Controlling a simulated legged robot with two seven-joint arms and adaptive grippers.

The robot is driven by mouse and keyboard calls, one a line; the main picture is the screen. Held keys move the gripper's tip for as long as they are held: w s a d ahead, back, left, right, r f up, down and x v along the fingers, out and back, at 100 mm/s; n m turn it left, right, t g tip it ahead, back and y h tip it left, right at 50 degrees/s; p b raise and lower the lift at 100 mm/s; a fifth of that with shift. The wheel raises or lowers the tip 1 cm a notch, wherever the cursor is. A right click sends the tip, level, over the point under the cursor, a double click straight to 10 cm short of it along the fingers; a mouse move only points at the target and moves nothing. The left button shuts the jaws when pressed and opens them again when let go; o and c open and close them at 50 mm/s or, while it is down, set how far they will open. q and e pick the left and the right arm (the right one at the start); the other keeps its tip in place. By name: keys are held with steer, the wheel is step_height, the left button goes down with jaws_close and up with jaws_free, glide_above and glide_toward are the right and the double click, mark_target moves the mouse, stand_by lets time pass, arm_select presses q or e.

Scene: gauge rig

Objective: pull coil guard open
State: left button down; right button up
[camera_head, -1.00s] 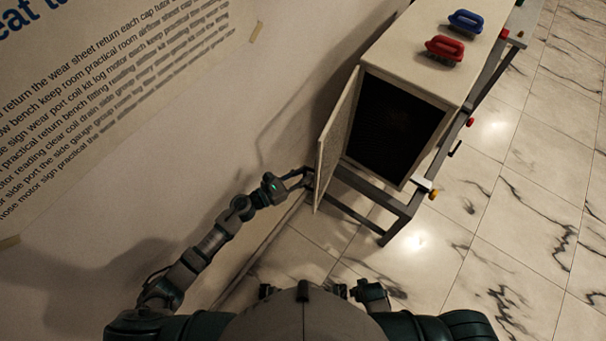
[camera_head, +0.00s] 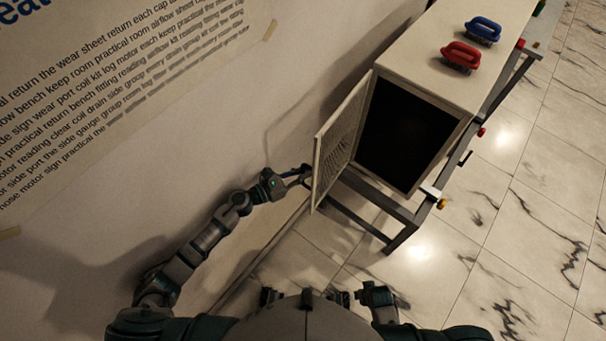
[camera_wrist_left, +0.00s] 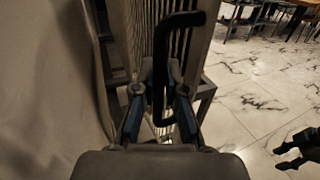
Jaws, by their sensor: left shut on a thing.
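The coil guard (camera_head: 337,143) is a pale, louvred hinged panel on the near end of a box-shaped unit (camera_head: 425,62). It stands swung open to the left, and the dark opening (camera_head: 408,132) behind it shows. My left gripper (camera_head: 304,174) is at the guard's outer face near its lower free edge. In the left wrist view, the left gripper (camera_wrist_left: 159,118) is shut on the guard's black bar handle (camera_wrist_left: 166,60), with the slats (camera_wrist_left: 140,30) beyond it.
The unit stands on a grey metal frame (camera_head: 404,236). A wall with a printed sheet (camera_head: 110,80) is close on the left. The tiled floor (camera_head: 500,230) at the right is clear.

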arm_select(q)
steer(key=shift+d+r, duration=0.1)
steer(key=shift+r, duration=0.1)
steer(key=c, duration=1.5)
jaws_free()
steer(key=shift+d, duration=0.1)
steer(key=shift+w+d+f, duration=0.1)
steer(key=shift+d+f, duration=0.05)
steer(key=shift+d, duration=0.1)
arm_select(e)
steer(key=shift+d+f, duration=0.1)
steer(key=shift+d, duration=0.2)
